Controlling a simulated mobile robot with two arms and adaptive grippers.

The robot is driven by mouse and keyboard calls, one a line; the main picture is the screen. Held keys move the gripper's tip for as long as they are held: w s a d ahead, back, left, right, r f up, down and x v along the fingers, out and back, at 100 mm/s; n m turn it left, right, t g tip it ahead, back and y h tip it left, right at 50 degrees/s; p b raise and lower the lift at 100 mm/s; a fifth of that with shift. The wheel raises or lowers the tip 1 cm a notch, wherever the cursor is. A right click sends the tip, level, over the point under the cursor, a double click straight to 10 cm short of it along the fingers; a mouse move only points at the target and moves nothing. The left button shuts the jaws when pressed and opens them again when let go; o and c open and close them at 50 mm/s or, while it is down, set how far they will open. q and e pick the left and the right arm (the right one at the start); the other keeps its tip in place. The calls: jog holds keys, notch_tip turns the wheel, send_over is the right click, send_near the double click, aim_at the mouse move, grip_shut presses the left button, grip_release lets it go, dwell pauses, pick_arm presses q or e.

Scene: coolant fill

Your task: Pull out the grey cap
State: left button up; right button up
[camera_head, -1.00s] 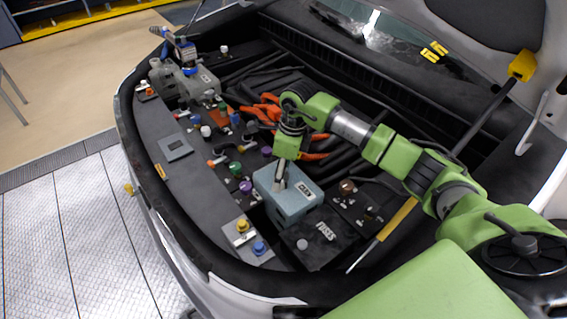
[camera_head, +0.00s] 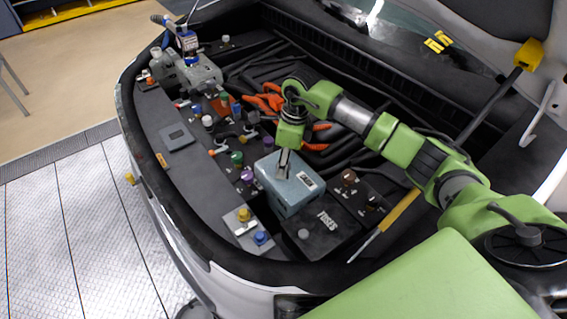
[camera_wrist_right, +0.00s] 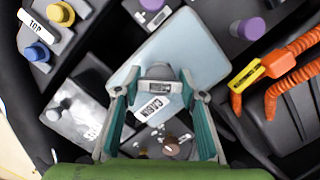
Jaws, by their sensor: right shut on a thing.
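The grey-blue reservoir (camera_head: 290,193) with a pale top stands in the engine bay beside the black fuse box. Its top also fills the middle of the right wrist view (camera_wrist_right: 205,50). My right gripper (camera_head: 283,172) points down onto this top. In the right wrist view my right gripper (camera_wrist_right: 160,84) has its fingertips on both sides of the small grey cap (camera_wrist_right: 159,72), shut on it. The cap is at the reservoir's top, partly covered by the fingers; I cannot tell whether it is raised. My left gripper is not in view.
The fuse box (camera_head: 330,232) is close by. Purple caps (camera_head: 247,175), a yellow cap (camera_head: 243,214) and a blue cap (camera_head: 260,238) stand nearby. Orange cables (camera_head: 268,100) run behind.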

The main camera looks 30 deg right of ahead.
jog(key=shift+n+b, duration=0.65)
jog(key=shift+n, duration=0.15)
jog(key=shift+n+b, duration=0.3)
jog(key=shift+n, duration=0.2)
jog(key=shift+n+g+b, duration=0.3)
jog(key=shift+n+b, duration=0.2)
jog(key=shift+n, duration=0.1)
jog(key=shift+n+b, duration=0.4)
jog(key=shift+n, duration=0.2)
jog(key=shift+n, duration=0.3)
jog(key=shift+n+g+b, duration=0.3)
jog(key=shift+n+b, duration=0.85)
jog(key=shift+n, duration=0.35)
jog(key=shift+r+p, duration=0.3)
jog(key=shift+r, duration=0.15)
jog(key=shift+r+p, duration=1.2)
jog(key=shift+r, duration=1.1)
